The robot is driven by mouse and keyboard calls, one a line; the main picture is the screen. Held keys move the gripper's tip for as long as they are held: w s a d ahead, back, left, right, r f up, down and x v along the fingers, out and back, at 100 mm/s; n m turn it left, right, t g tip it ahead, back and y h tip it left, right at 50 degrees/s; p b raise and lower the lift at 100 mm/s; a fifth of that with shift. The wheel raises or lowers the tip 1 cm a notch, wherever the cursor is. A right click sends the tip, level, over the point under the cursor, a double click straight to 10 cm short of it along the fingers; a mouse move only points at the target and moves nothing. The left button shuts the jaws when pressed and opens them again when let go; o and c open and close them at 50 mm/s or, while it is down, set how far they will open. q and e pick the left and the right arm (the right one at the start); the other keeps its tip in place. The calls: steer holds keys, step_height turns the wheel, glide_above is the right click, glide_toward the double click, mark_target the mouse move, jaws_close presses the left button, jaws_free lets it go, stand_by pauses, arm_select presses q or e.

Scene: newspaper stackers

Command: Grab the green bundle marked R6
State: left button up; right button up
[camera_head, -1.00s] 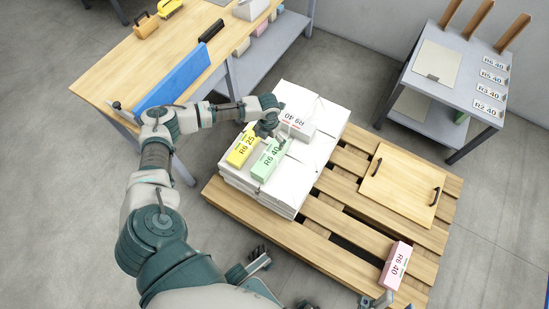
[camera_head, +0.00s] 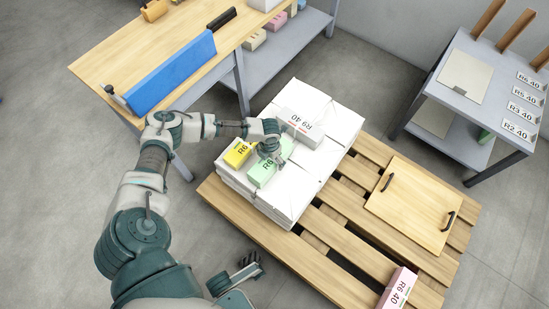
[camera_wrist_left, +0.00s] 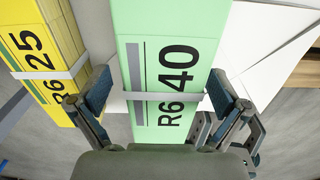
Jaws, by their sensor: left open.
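The green bundle (camera_head: 262,174) marked R6 40 lies on a stack of white newspapers (camera_head: 322,100) on the pallet. My left gripper (camera_head: 273,157) is above it and hides part of its label. In the left wrist view the green bundle (camera_wrist_left: 165,55) runs between the two open fingers of my left gripper (camera_wrist_left: 160,92). One finger is over the gap on the yellow bundle's side, the other is by the right edge. I cannot tell whether either touches it.
A yellow bundle (camera_head: 237,153) marked R6 25 lies close on the left. A white bundle (camera_head: 303,129) lies just behind. A pink bundle (camera_head: 398,289) and a wooden board with handles (camera_head: 414,205) are on the pallet. A workbench (camera_head: 130,58) stands at the left.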

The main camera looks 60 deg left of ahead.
arm_select(q)
steer(key=shift+d+r, duration=0.1)
steer(key=shift+r, duration=0.2)
steer(key=shift+c, duration=0.2)
steer(key=shift+d, duration=0.15)
steer(key=c, duration=1.9)
steer(key=shift+o, duration=0.2)
